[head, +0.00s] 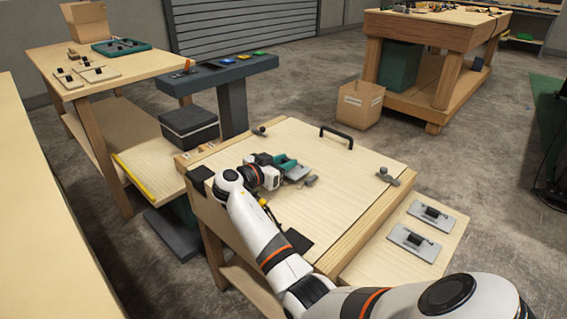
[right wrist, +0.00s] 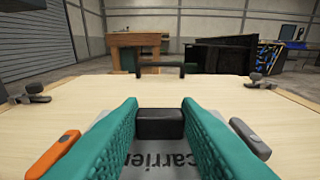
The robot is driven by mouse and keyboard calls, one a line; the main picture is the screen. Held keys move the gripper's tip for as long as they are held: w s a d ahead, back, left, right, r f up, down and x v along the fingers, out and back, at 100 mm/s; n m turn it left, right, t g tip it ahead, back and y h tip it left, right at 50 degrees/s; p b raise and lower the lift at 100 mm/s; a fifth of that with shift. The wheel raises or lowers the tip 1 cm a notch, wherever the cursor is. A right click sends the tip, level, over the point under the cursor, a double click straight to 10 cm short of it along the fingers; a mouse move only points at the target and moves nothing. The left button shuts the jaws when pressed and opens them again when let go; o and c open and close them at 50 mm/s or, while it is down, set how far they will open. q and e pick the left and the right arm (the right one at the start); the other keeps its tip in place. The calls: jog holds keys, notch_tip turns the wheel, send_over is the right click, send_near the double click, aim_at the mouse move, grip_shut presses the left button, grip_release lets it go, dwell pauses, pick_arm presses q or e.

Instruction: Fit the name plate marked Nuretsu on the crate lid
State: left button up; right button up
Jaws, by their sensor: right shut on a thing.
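The crate lid (head: 345,170) is a pale wooden panel with a black handle (head: 337,131) at its far edge. My right gripper (head: 290,164) has teal fingers and is shut on the black knob (right wrist: 160,123) of a grey name plate (head: 297,174). The plate is low over the lid or on it; I cannot tell whether it touches. In the right wrist view the letters "carrier" show on the plate (right wrist: 165,158), partly hidden by the fingers; "Nuretsu" is not readable. An orange clip (right wrist: 57,150) and a grey clip (right wrist: 250,138) flank the plate. My left gripper is not in view.
Two plates with black knobs (head: 433,215) (head: 413,243) lie on the side shelf (head: 375,265). Dark clamps (head: 260,131) (head: 388,175) sit at the lid's corners. A black box (head: 189,127) and a button console (head: 225,72) stand to the left. The lid's right part is clear.

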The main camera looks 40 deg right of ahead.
pick_arm(q)
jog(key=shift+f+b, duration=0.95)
jog(key=shift+b, duration=0.05)
pick_arm(e)
jog(key=shift+f, duration=0.9)
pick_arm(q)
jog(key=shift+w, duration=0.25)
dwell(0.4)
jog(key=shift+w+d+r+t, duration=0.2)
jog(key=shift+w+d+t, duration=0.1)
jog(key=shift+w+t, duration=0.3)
pick_arm(e)
jog(key=shift+f, duration=0.15)
dwell(0.4)
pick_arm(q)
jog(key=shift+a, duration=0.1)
pick_arm(e)
jog(key=o, duration=1.1)
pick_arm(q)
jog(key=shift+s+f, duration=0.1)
